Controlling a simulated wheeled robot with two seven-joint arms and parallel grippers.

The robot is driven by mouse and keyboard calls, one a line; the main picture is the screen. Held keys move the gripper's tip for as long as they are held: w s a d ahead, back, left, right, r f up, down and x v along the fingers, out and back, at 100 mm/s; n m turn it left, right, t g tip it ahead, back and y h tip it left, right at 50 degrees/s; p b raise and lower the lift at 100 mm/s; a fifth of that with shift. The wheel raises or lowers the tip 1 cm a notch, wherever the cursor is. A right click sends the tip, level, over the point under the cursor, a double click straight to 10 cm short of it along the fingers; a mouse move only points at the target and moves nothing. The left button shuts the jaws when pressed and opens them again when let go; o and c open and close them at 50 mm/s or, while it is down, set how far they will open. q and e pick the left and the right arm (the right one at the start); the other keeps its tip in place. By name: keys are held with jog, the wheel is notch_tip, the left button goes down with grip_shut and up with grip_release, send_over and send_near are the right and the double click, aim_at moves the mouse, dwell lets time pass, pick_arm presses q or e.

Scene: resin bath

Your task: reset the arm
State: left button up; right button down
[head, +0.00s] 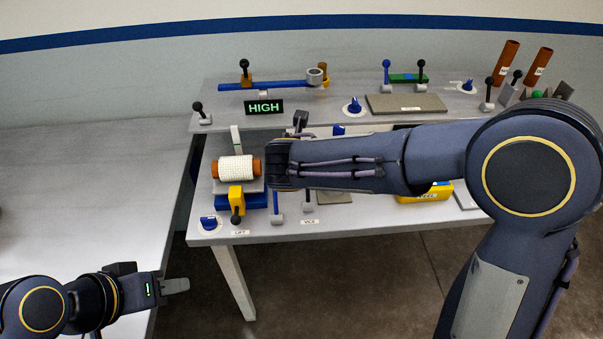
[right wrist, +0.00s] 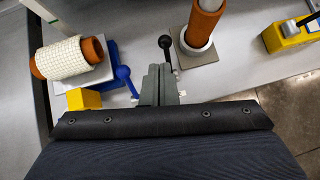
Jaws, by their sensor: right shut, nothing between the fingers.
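My right arm (head: 370,163) reaches in from the right across the bench, its wrist beside a brown tube wrapped in white mesh. Its fingertips are hidden in the head view. In the right wrist view my right gripper (right wrist: 158,82) is shut and empty, with its grey fingers together. The mesh-wrapped tube (head: 236,168) lies on the lift and also shows left of the fingers in the right wrist view (right wrist: 62,58). My left gripper (head: 176,286) is at the lower left, clear of the bench objects; whether its fingers are apart is not clear.
A brown tube (right wrist: 203,20) stands in a white ring right of the right fingers. A black-knobbed lever (right wrist: 165,42) is just beyond them. The yellow block (head: 236,197), blue dial (head: 208,222) and HIGH display (head: 263,107) stand nearby. The left table (head: 80,200) is largely clear.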

jog(key=shift+w+r, duration=0.1)
dwell(0.5)
jog(key=s+d+r+m+g, duration=0.1)
jog(key=s+d+m+g, duration=0.1)
jog(key=s+d+m, duration=0.5)
jog(key=s+d+r+m+g, duration=0.1)
jog(key=s+d+m, duration=0.3)
jog(key=d+m, duration=0.55)
jog(key=s+d+m+y, duration=0.2)
jog(key=s+m+y, duration=0.3)
jog(key=s+m, duration=1.1)
jog(key=m, duration=0.3)
jog(key=shift+s+f, duration=0.25)
jog(key=shift+f, duration=0.1)
